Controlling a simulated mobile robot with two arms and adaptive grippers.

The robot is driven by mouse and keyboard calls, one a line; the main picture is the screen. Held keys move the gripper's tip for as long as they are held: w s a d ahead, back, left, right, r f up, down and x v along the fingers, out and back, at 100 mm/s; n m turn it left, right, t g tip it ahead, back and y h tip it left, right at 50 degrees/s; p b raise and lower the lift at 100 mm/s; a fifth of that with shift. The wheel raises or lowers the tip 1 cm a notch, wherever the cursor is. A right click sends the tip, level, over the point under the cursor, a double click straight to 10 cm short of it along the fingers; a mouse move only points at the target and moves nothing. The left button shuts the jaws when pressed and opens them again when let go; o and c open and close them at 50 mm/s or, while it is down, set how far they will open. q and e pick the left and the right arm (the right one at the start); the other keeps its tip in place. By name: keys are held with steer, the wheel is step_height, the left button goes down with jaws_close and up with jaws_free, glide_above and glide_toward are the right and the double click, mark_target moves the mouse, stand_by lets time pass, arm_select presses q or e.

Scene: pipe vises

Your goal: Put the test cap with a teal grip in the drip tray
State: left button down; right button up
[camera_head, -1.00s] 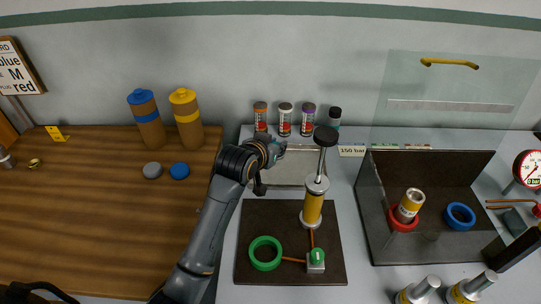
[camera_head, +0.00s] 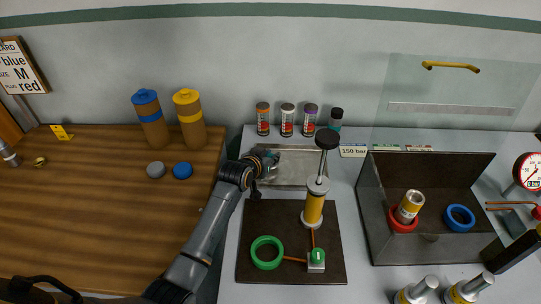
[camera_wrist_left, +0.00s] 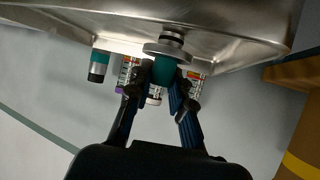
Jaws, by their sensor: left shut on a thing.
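The test cap shows in the left wrist view as a metal disc with a teal grip (camera_wrist_left: 165,71). My left gripper (camera_wrist_left: 164,82) is shut on the teal grip. The drip tray (camera_head: 305,167) is a shallow metal tray at the back of the grey bench. It also fills the top of the left wrist view (camera_wrist_left: 235,30), with the cap's disc close to it; I cannot tell whether they touch. In the head view my left gripper (camera_head: 267,160) is at the tray's left end and mostly hides the cap. My right gripper is not in view.
A hand pump (camera_head: 314,205) with a black knob stands in front of the tray, on a dark board with a green ring (camera_head: 266,252). Several small bottles (camera_head: 287,120) stand behind the tray. An open dark box (camera_head: 370,215) is to the right.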

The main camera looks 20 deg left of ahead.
arm_select(q)
steer(key=c, duration=1.2)
jaws_free()
steer(key=shift+f, duration=0.1)
steer(key=shift+r, duration=0.2)
steer(key=v, duration=1.2)
steer(key=shift+f, duration=0.15)
